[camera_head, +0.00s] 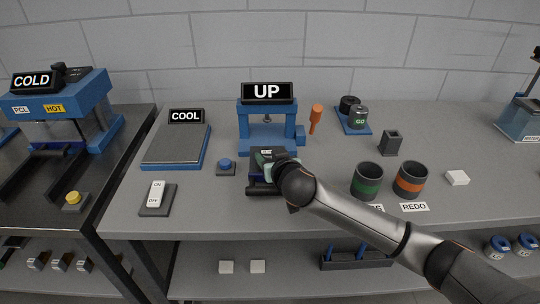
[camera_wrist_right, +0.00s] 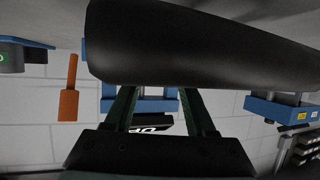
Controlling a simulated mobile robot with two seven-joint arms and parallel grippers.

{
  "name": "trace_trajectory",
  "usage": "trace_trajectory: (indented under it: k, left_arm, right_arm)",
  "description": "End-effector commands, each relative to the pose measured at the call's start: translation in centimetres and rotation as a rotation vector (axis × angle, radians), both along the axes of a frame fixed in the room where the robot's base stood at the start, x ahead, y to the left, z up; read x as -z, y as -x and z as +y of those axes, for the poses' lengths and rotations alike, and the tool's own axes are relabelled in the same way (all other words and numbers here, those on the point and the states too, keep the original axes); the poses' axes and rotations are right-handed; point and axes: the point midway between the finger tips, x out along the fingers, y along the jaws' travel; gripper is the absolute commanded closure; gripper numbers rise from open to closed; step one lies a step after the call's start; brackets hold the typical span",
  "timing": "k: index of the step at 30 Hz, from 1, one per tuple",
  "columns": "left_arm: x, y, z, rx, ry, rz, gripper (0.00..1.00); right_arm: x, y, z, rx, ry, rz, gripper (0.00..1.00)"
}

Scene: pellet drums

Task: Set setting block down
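My right gripper (camera_head: 268,158) is over a dark block-like piece (camera_head: 265,184) on the bench in front of the blue press marked UP (camera_head: 266,128). A bit of blue shows at this piece, and my gripper and wrist hide part of it. I cannot tell whether it is the setting block. In the right wrist view, the two dark green fingers (camera_wrist_right: 160,108) stand apart, and a large black shape (camera_wrist_right: 200,45) hides their tips. I cannot tell whether they grip anything. My left gripper is not in view.
The COOL plate (camera_head: 176,145), blue button (camera_head: 226,165) and ON/OFF switch (camera_head: 157,197) are left. An orange-handled tool (camera_head: 315,118), green-banded cup (camera_head: 366,182), orange-banded cup (camera_head: 410,180) and white block (camera_head: 457,178) are right. The bench's front right is mostly clear.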

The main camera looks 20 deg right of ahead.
Motion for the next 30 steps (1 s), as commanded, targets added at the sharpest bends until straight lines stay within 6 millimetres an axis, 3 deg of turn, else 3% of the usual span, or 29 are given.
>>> trace_trajectory:
  k: [5, 18, 30]
  left_arm:
    - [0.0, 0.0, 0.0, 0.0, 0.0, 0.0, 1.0]
    - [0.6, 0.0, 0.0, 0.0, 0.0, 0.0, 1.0]
    - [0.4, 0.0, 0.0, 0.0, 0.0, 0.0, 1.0]
  right_arm:
    - [-0.1, 0.0, 0.0, 0.0, 0.0, 0.0, 0.23]
    - [0.0, 0.1, 0.0, -0.001, 0.002, -0.001, 0.22]
    - [-3.8, 6.1, 0.5, -0.002, -0.002, -0.001, 0.22]
